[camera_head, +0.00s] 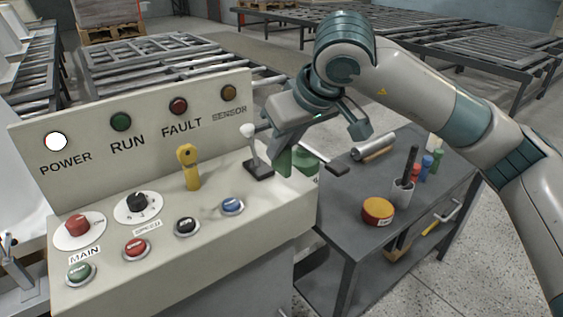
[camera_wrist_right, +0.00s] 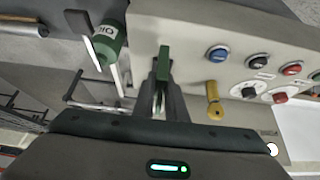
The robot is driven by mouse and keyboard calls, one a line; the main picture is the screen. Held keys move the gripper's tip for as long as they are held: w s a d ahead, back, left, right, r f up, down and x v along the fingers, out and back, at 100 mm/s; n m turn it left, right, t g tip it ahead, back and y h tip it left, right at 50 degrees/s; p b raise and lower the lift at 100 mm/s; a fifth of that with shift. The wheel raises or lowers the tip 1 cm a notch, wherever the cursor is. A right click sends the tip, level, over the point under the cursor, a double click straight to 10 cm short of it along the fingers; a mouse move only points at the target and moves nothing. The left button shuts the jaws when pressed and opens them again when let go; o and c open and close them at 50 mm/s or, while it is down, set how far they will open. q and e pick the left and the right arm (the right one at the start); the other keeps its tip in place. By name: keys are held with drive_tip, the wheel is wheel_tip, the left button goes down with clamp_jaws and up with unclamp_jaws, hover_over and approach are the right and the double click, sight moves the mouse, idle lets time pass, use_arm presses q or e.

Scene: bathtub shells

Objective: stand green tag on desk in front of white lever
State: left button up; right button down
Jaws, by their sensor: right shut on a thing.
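The green tag (camera_head: 285,162) is a thin upright plate at the right end of the beige control desk (camera_head: 215,185). My right gripper (camera_head: 287,143) is shut on it from above. In the right wrist view the tag (camera_wrist_right: 163,64) stands out beyond the fingertips (camera_wrist_right: 161,85). Whether its lower edge touches the desk cannot be told. The white lever (camera_head: 249,134), a white knob on a dark base, stands just left of the tag in the head view, close to the gripper. My left gripper is not in view.
A yellow key-like handle (camera_head: 188,168) and several buttons are on the desk. The grey side table (camera_head: 340,210) holds a yellow-red tape roll (camera_head: 378,211), a dark cup (camera_head: 402,192) and small bottles.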

sight(281, 164)
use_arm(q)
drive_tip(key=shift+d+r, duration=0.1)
use_arm(e)
drive_tip(key=shift+f, duration=0.4)
wheel_tip(281, 164, down, 2)
drive_tip(key=shift+f, duration=0.55)
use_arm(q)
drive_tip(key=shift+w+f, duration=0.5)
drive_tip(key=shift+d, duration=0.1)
use_arm(e)
drive_tip(key=shift+f, duration=0.15)
